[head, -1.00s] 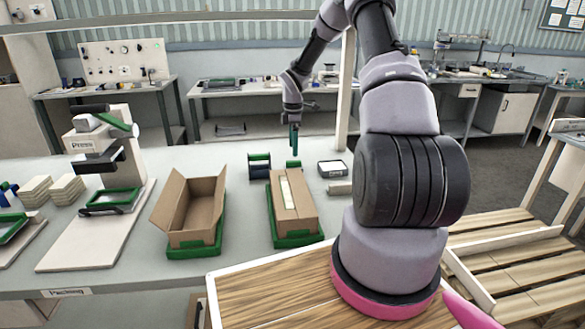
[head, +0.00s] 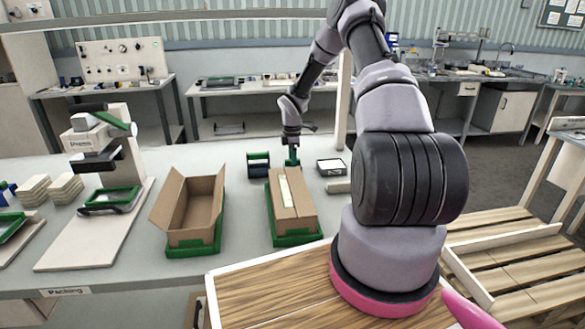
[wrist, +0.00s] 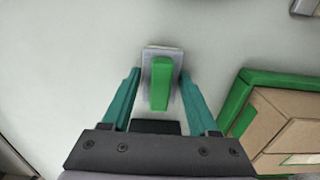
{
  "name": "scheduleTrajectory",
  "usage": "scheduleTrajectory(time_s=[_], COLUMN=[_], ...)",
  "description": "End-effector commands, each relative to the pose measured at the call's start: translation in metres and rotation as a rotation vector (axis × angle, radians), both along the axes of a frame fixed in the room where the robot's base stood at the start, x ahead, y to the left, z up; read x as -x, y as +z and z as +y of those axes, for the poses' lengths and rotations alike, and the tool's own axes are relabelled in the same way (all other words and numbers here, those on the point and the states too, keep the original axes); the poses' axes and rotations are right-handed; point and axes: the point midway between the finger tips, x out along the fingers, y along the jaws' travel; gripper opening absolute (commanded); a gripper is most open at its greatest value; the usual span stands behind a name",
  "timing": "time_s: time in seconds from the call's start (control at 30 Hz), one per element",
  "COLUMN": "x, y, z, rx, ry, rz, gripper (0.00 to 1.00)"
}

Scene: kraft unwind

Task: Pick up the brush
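The brush (wrist: 161,84) shows in the wrist view as a green handle on a pale grey rectangular base, lying on the grey bench. My gripper (wrist: 160,72) is open, with one teal finger on each side of the handle and a visible gap on both sides. In the head view my gripper (head: 292,157) points straight down close to the bench, behind the closed carton (head: 295,210). There the brush is mostly hidden by the fingers.
The closed carton sits in a green tray (head: 297,240) just in front of my gripper. A green and dark stand (head: 258,165) is to the left, a black-and-white box (head: 331,167) to the right. An open carton (head: 195,210) and a press (head: 100,140) stand further left.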

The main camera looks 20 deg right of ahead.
Motion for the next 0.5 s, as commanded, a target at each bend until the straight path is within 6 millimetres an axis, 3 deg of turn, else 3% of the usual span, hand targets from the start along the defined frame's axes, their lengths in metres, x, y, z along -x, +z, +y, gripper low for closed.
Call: scheduleTrajectory(time_s=[0.03, 0.13, 0.37, 0.5], x=[0.000, 0.000, 0.000, -0.001], y=[0.000, 0.000, 0.002, 0.015], z=[0.000, 0.000, 0.000, 0.000], rx=[0.000, 0.000, 0.000, 0.001], ry=[0.000, 0.000, 0.000, -0.001], rz=[0.000, 0.000, -0.001, -0.003], gripper=[0.36, 0.00, 0.00, 0.00])
